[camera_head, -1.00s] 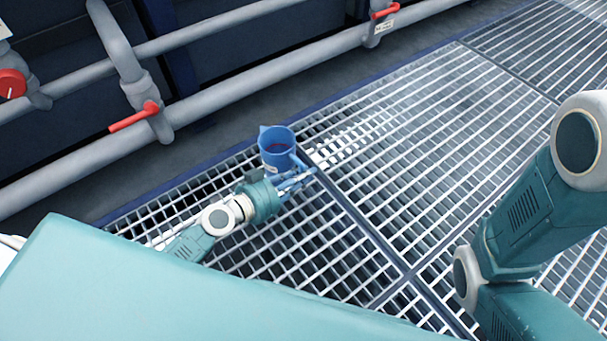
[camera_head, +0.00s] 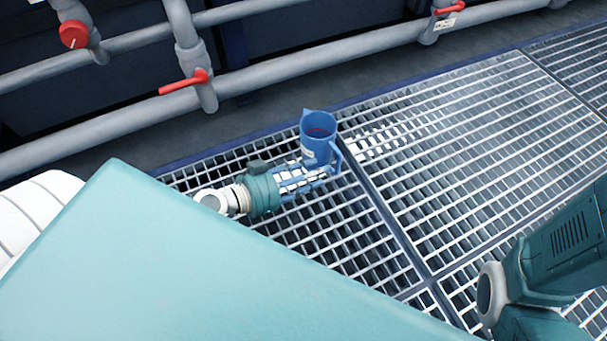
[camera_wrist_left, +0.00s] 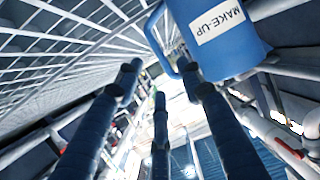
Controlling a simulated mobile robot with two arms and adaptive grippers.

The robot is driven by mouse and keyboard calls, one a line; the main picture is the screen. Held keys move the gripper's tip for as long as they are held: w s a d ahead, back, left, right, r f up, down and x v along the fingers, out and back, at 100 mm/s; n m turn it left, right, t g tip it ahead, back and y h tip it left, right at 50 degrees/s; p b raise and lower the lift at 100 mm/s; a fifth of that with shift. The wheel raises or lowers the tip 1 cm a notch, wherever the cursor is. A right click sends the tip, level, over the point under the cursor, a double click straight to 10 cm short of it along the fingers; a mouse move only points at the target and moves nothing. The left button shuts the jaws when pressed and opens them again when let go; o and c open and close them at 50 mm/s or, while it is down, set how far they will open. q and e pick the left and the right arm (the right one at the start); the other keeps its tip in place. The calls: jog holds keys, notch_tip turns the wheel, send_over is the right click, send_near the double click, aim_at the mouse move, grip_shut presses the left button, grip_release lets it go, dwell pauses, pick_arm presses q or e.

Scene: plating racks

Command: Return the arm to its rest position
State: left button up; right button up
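In the left wrist view the jug (camera_wrist_left: 230,45) shows large at the upper right with a "MAKE-UP" label, partly cut off by the frame. My left gripper (camera_head: 310,178) reaches in from the left, low beside the jug on its near side. Its three dark fingers (camera_wrist_left: 150,95) are spread with nothing between them. One finger overlaps the jug's lower edge in the wrist view; whether they touch I cannot tell. My right gripper is out of view.
White grating (camera_head: 440,130) with dark blue seams spreads right and is mostly clear. Grey pipes (camera_head: 300,77) with red valve handles (camera_head: 184,83) run along the back. My teal body fills the lower left, and my other arm's links show at the right edge.

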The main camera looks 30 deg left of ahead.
pick_arm(q)
jog(key=shift+v, duration=1.75)
